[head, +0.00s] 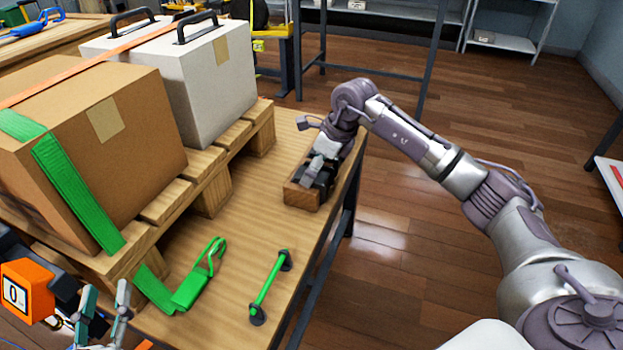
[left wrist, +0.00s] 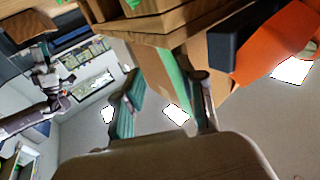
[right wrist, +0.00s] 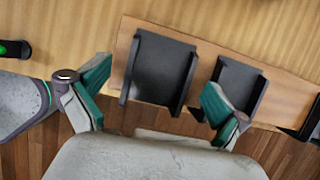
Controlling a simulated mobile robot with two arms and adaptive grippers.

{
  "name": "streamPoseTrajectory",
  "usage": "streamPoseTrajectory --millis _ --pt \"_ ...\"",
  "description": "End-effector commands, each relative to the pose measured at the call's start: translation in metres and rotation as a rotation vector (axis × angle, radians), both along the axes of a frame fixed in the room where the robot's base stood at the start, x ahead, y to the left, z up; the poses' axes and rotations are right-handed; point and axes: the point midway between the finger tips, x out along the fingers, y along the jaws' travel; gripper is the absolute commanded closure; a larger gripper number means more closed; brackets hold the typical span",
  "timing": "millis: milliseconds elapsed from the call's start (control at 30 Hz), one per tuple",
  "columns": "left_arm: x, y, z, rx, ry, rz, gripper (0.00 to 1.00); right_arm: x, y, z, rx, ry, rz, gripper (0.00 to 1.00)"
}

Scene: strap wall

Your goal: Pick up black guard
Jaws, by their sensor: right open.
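Black guards, U-shaped channel pieces, sit on a wooden block or tray (head: 300,197) at the table's right edge. In the right wrist view one black guard (right wrist: 160,68) lies ahead between my fingertips, a second guard (right wrist: 238,84) is right of it behind a fingertip, and part of a third (right wrist: 312,122) shows at the right edge. My right gripper (right wrist: 158,80) is open and empty over the guards; I cannot tell whether it touches them. In the head view it hides most of them. My left gripper (head: 104,292) is open and empty at the lower left.
A cardboard box (head: 120,150) and a white case (head: 205,90) stand on a wooden pallet (head: 170,205), strapped down. A green strap with a buckle (head: 195,285) and a green bar with black ends (head: 268,285) lie on the table. An orange device (head: 27,290) is near my left gripper.

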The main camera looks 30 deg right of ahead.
Motion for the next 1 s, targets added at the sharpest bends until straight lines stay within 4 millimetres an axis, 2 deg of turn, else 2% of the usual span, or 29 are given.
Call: streamPoseTrajectory --millis 133,500,867,1000 --pt "0.0 0.0 0.0 0.0 0.001 0.0 0.6 0.0 0.0 0.0 0.0 0.0 0.0 0.02" --pt "0.0 0.0 0.0 0.0 0.002 0.0 0.6 0.0 0.0 0.0 0.0 0.0 0.0 0.63" --pt "0.0 0.0 -0.001 0.004 0.015 0.0 0.6 -0.002 -0.003 0.005 -0.001 -0.001 0.0 0.63" --pt "-0.002 0.004 -0.018 0.028 0.109 0.007 0.6 -0.009 -0.008 0.014 -0.001 -0.001 0.0 0.63"
